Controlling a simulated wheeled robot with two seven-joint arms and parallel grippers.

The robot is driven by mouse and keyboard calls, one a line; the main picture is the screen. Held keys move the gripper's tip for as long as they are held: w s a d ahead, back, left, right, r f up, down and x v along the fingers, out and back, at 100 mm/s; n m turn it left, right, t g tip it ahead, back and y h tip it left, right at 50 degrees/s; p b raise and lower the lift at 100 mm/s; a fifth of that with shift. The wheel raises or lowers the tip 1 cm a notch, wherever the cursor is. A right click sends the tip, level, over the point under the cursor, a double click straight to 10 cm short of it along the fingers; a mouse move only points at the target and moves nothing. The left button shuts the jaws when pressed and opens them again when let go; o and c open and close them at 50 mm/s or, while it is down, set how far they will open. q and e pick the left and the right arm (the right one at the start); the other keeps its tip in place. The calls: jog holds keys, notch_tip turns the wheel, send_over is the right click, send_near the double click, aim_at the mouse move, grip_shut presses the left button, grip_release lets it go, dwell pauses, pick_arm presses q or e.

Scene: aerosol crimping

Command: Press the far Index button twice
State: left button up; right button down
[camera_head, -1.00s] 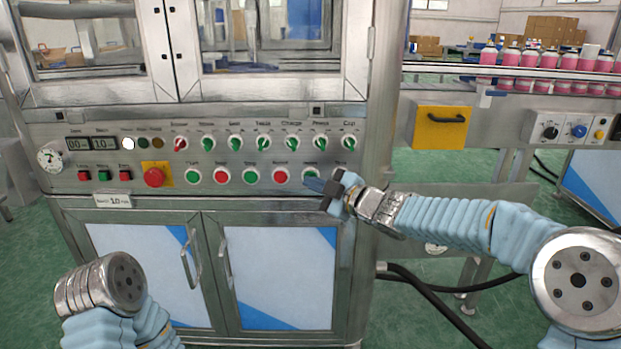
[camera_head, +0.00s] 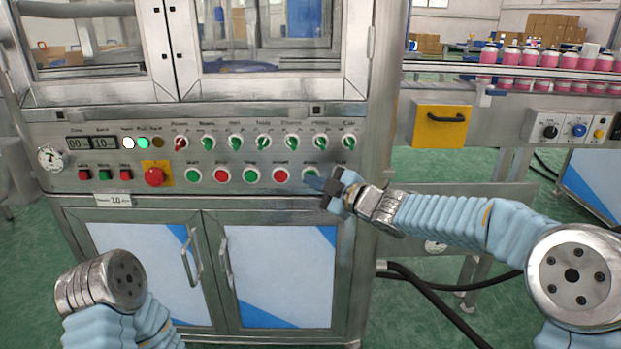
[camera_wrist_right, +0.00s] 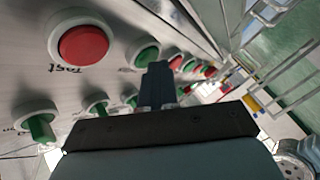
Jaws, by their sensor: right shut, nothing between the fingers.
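The front panel carries a row of round green and red push buttons. I take the green one (camera_head: 310,172) near the row's right end as the Index button; its label is too blurred to read. My right gripper (camera_head: 312,183) is shut and empty, its tips just below and at that button, partly covering it. In the right wrist view, the fingertips (camera_wrist_right: 157,70) overlap the edge of a green button (camera_wrist_right: 146,57) beside a large red button (camera_wrist_right: 83,46). I cannot tell whether they touch it. My left gripper is out of view.
A row of selector knobs (camera_head: 235,142) sits above the buttons. A red emergency stop (camera_head: 154,177) on a yellow plate is at the left. Cabinet doors (camera_head: 280,270) lie below. A conveyor with pink cans (camera_head: 530,58) runs at the right.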

jog(key=shift+s+b, duration=0.4)
jog(key=shift+s, duration=0.3)
jog(key=s+b, duration=0.3)
jog(key=s, duration=0.2)
dwell(0.7)
